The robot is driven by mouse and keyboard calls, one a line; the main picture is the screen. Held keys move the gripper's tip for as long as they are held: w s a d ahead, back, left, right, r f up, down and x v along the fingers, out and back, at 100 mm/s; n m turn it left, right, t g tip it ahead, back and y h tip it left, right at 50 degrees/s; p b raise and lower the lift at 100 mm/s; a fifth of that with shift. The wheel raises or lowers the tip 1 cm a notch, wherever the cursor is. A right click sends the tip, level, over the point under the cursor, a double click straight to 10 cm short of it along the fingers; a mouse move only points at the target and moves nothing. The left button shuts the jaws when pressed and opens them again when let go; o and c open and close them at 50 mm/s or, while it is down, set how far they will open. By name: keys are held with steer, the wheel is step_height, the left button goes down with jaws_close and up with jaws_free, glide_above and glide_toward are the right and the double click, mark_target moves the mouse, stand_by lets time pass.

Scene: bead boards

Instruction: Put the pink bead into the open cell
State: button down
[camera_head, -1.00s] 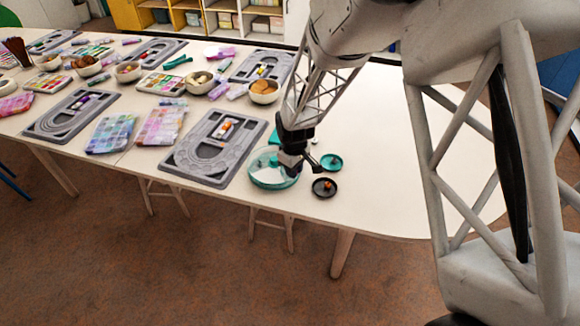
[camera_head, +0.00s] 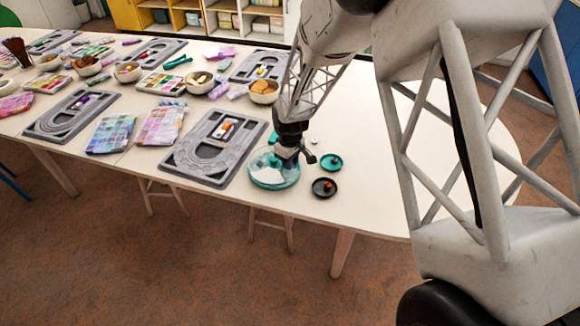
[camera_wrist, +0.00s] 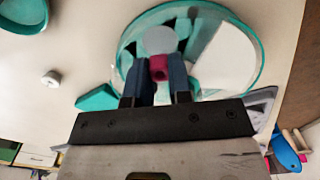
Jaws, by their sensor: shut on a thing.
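The pink bead (camera_wrist: 158,68) shows in the wrist view between the tips of my gripper's blue fingers (camera_wrist: 160,76). My gripper is shut on it. In the head view my gripper (camera_head: 297,160) is over the right part of a round, clear-walled teal box (camera_head: 254,180), and the bead cannot be made out there. In the wrist view the box (camera_wrist: 256,72) lies beyond the fingertips, with white wedge areas, a pale round centre and a teal rim. My fingers hide part of it, and I cannot tell which cell is open or how high the bead is.
A teal dish (camera_head: 331,161) and a black dish with an orange piece (camera_head: 324,187) stand right of the box. A grey bead board (camera_head: 180,160) lies to its left. A small white piece (camera_head: 314,140) lies behind. The table's right end is clear.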

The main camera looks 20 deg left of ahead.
mark_target(290, 173)
steer(key=shift+f, duration=1.3)
steer(key=shift+f, duration=0.35)
steer(key=c, duration=1.3)
jaws_free()
steer(key=shift+r, duration=0.1)
step_height(290, 173, up, 13)
steer(key=shift+f, duration=0.2)
